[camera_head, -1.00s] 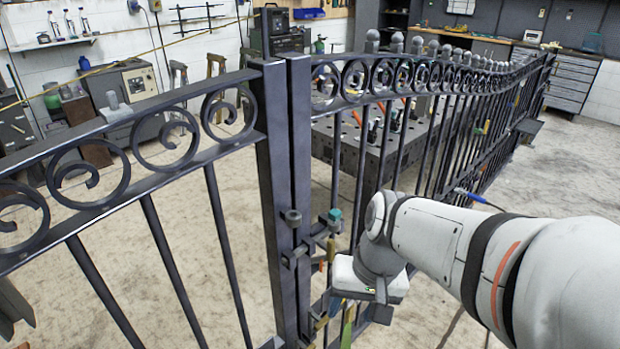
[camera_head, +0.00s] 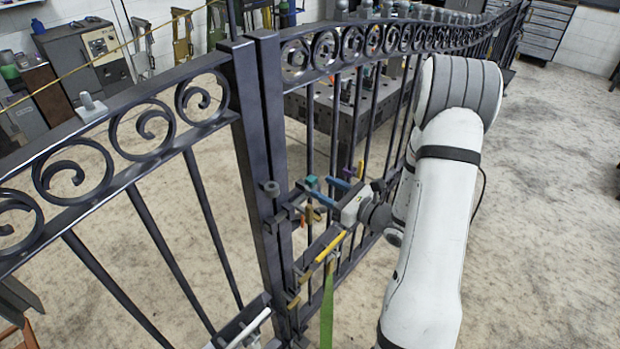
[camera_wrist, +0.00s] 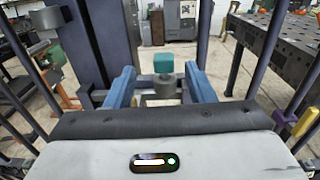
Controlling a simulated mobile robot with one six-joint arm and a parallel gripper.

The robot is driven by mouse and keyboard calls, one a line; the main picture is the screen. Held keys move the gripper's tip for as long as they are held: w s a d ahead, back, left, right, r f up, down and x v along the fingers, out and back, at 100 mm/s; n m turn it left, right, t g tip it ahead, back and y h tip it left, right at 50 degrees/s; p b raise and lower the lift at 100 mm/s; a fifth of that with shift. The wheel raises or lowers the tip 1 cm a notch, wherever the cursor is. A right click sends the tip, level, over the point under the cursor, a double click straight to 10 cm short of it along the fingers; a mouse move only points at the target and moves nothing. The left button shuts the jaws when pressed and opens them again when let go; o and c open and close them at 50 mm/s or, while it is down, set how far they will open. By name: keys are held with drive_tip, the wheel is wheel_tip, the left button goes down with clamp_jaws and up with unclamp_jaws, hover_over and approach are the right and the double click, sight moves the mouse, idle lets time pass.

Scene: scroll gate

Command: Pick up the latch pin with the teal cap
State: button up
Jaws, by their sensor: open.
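The latch pin's teal cap (camera_head: 311,181) shows at the gate's latch, just right of the gate post. In the wrist view the teal cap (camera_wrist: 163,62) stands upright in the middle, with a grey collar or ring below it. My gripper (camera_head: 315,185) is level with the latch, its two blue fingers pointing left at the pin. In the wrist view my gripper (camera_wrist: 160,72) is open, one finger on each side of the cap with a gap to both. The pin's shaft is hidden.
Gate posts (camera_head: 262,150) and bars stand close around the latch. A grey-capped fitting (camera_head: 270,187) is left of the pin. Yellow-handled pieces (camera_head: 331,246) and a green strip (camera_head: 327,312) hang below. In the wrist view, purple (camera_wrist: 286,116) and yellow pieces are at right.

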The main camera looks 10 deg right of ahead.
sight(315, 181)
drive_tip(key=shift+w+d+f+m+h, duration=0.1)
drive_tip(key=shift+w+d+m+h, duration=0.1)
drive_tip(key=shift+d+m+h, duration=0.1)
drive_tip(key=shift+w+a+t, duration=0.1)
drive_tip(key=shift+w+t, duration=0.2)
drive_tip(key=p+x, duration=0.1)
drive_tip(key=x, duration=0.2)
drive_tip(key=p+x, duration=0.2)
drive_tip(key=x, duration=0.1)
drive_tip(key=shift+a, duration=0.45)
drive_tip(key=shift+w+a, duration=0.1)
drive_tip(key=shift+w, duration=0.1)
drive_tip(key=shift+c, duration=0.2)
clamp_jaws()
